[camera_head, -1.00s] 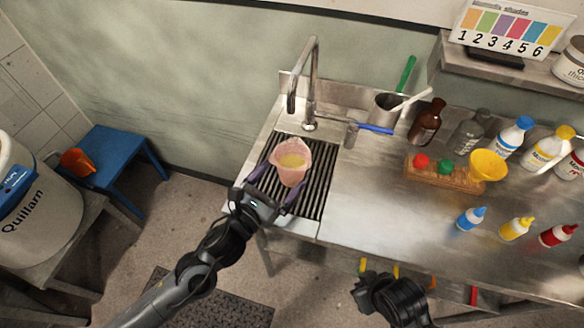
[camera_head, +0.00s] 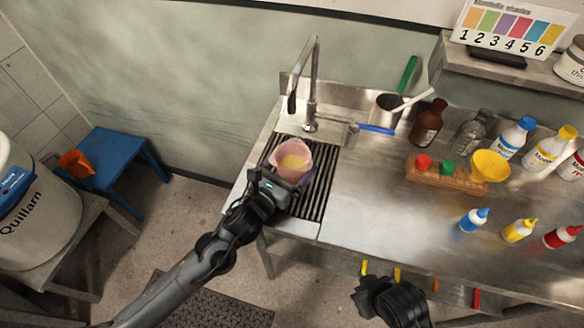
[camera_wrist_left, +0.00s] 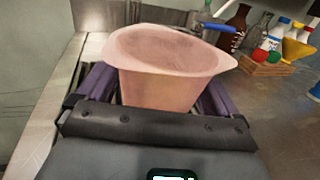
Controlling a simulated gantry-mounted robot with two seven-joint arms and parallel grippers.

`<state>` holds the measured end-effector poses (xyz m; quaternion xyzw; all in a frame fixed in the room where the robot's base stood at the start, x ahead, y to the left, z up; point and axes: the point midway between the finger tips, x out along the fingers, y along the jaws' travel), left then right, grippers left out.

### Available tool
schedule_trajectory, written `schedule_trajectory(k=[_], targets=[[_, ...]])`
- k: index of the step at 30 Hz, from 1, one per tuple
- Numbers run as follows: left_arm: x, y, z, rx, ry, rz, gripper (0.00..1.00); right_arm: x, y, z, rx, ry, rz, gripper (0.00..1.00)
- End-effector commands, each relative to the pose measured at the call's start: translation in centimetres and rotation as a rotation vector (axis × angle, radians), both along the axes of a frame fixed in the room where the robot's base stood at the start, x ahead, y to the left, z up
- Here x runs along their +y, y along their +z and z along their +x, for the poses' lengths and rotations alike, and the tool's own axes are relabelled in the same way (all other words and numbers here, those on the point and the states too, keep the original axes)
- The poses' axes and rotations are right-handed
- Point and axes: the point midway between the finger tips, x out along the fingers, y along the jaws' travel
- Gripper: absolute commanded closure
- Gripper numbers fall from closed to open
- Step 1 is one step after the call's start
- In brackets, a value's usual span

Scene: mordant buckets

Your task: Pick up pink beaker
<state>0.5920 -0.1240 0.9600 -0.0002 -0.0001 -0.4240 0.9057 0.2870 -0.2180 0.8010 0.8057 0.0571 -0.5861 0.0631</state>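The pink beaker (camera_head: 292,160) stands upright on the ribbed drain grate at the left end of the steel counter, with something yellowish inside. In the left wrist view the beaker (camera_wrist_left: 165,80) fills the space between the two purple fingers of my left gripper (camera_wrist_left: 158,92). The fingers are spread to either side of it, and firm contact does not show. In the head view my left gripper (camera_head: 284,182) is at the beaker's near side and hides its lower part. My right gripper (camera_head: 368,296) is low in front of the counter, away from the beaker; its fingers are unclear.
A tap (camera_head: 312,85) rises behind the grate (camera_head: 318,190). Bottles and a wooden rack (camera_head: 445,178) stand farther right. The counter's middle (camera_head: 370,200) is clear.

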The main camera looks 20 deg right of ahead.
Motion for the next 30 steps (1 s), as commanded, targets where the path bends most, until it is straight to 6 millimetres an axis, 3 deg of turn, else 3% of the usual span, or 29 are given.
schedule_trajectory(k=[1,9,30], targets=[[0.0,0.0,0.0,0.000,0.000,0.000,0.14,0.0,0.0,0.0,0.000,0.000,0.000,1.00],[0.0,0.0,0.0,0.001,0.000,0.001,0.54,0.0,0.0,0.0,0.000,0.000,0.000,1.00],[0.1,1.3,0.0,-0.002,0.001,-0.001,0.54,0.0,0.3,0.0,0.001,-0.002,0.001,1.00]])
